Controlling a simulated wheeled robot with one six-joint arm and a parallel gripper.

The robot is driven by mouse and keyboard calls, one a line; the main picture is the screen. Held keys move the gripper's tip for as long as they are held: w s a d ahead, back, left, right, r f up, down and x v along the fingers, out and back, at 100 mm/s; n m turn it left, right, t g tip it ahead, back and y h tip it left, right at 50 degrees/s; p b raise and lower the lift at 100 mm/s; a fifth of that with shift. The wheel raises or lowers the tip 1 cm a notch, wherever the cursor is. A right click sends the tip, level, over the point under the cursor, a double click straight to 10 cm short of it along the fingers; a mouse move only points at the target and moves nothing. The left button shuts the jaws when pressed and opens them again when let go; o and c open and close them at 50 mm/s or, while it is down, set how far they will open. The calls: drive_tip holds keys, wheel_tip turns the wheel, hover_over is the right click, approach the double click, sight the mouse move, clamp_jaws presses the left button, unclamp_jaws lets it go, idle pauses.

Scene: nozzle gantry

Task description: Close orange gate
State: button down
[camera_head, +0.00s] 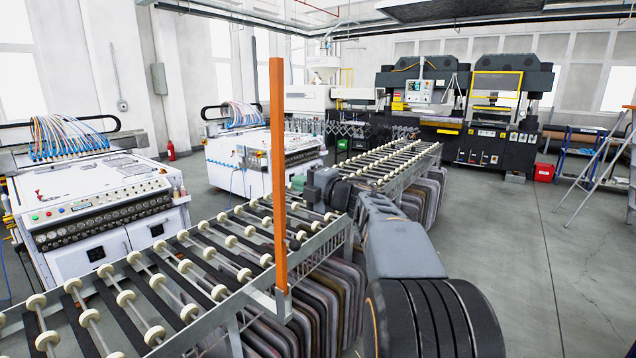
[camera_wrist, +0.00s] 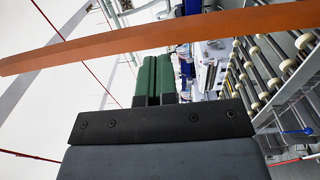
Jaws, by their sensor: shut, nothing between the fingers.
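The orange gate (camera_head: 277,160) is a long bar standing upright at the near side of the roller conveyor, its foot at a grey metal bracket (camera_head: 270,304). In the wrist view the orange gate (camera_wrist: 170,37) runs across the whole picture, beyond my fingertips. My gripper (camera_head: 297,184) is over the conveyor, just right of the bar in the head view. In the wrist view my gripper (camera_wrist: 153,75) has its green fingers together with nothing between them. I cannot tell whether they touch the bar.
The roller conveyor (camera_head: 188,276) runs from front left to back right, with a gap beyond the bar. White machine consoles (camera_head: 95,215) stand at left. A black press (camera_head: 490,140) is at the back. A stepladder (camera_head: 606,160) stands at right.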

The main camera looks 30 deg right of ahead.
sight(282, 177)
drive_tip(key=shift+p+x, duration=0.45)
drive_tip(key=shift+x, duration=1.5)
drive_tip(key=shift+d, duration=0.15)
